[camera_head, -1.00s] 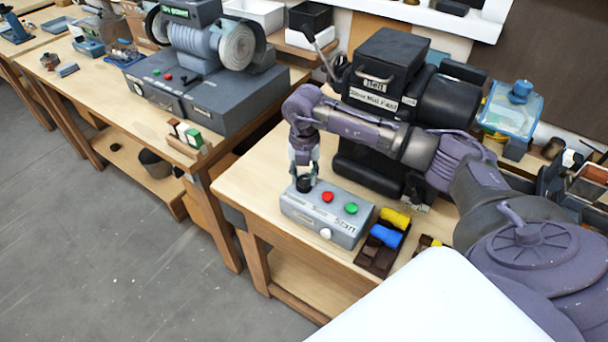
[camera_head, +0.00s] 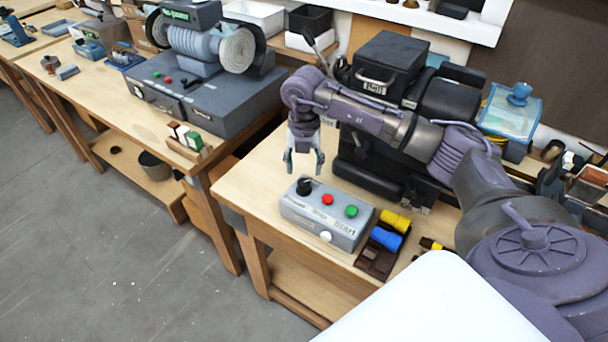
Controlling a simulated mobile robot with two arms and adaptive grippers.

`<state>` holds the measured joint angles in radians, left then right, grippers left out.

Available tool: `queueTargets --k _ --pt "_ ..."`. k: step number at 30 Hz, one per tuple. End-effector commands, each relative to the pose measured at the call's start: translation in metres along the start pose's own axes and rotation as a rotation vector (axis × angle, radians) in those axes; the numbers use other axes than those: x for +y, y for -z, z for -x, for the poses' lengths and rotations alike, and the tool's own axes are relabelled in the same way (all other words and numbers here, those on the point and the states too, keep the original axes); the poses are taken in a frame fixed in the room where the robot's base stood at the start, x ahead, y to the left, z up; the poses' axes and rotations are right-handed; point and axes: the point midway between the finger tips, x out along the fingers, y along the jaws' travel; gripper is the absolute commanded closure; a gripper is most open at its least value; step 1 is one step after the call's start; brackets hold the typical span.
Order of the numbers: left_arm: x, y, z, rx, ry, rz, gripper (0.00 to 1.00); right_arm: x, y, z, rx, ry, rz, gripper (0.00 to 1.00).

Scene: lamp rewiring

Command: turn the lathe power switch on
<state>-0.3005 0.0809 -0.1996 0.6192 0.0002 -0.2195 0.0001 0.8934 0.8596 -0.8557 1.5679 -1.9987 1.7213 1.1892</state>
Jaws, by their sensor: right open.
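A grey control box (camera_head: 325,221) sits on the wooden bench near its front edge. It carries a black knob (camera_head: 304,187) at its left end, a red button (camera_head: 327,199), a green button (camera_head: 351,211) and a white knob (camera_head: 326,236) on its front. The black knob is the likely power switch; its setting is too small to read. My right gripper (camera_head: 304,169) is open and empty, pointing down just above and behind the black knob, apart from it. My left gripper is not in view.
A black machine (camera_head: 388,80) stands behind the box, close under my right arm. A dark tray (camera_head: 376,262) with yellow and blue items lies right of the box. A grey bench grinder (camera_head: 205,95) stands on the left bench. Bare bench lies left of the box.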

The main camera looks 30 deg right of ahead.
Motion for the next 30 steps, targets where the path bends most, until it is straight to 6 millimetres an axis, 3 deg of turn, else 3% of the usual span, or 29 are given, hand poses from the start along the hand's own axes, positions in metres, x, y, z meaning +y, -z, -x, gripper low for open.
queueTargets --k 6,12,30 --pt "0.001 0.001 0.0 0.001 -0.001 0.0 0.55 0.0 -0.001 0.046 -0.003 -0.002 -0.001 0.41" --pt "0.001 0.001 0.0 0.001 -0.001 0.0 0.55 0.0 -0.001 0.07 -0.002 -0.001 -0.002 0.41" --pt "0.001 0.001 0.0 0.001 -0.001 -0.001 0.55 0.0 0.0 0.074 0.0 0.0 -0.002 0.41"
